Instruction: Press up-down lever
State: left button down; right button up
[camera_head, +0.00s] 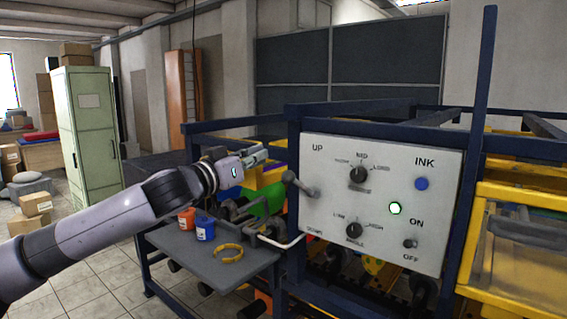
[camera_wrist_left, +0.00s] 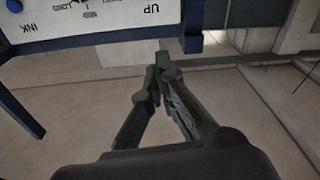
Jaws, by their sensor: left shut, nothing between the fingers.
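The white control panel (camera_head: 385,200) stands in a dark blue frame. The up-down lever (camera_head: 300,184) is a grey handle at the panel's left edge, below the printed word UP. My left gripper (camera_head: 262,153) is shut and empty, just left of the lever and a little above it, apart from it in the picture. In the left wrist view my shut gripper (camera_wrist_left: 160,66) shows with its fingers together. The panel (camera_wrist_left: 85,20) shows upside down at upper left there, with UP printed on it; the lever is not visible in that view. My right gripper is not in view.
The panel also holds two black knobs (camera_head: 358,175), a blue ink button (camera_head: 421,184), a lit green button (camera_head: 395,208) and an on-off switch (camera_head: 410,244). A grey shelf (camera_head: 205,268) with blue (camera_head: 205,229) and orange cups (camera_head: 186,220) and a yellow ring (camera_head: 228,253) lies below my arm.

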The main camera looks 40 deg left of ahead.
pick_arm(q)
jog(key=r+p, duration=0.1)
jog(key=p, duration=0.7)
send_over(283, 177)
jog(key=shift+w+a+r, duration=0.1)
jog(key=shift+a+r, duration=0.1)
jog(key=f, duration=0.3)
jog(key=shift+w+d, duration=0.2)
jog(key=shift+s+d+f, duration=0.1)
jog(key=shift+s+f, duration=0.2)
jog(key=shift+f, duration=0.45)
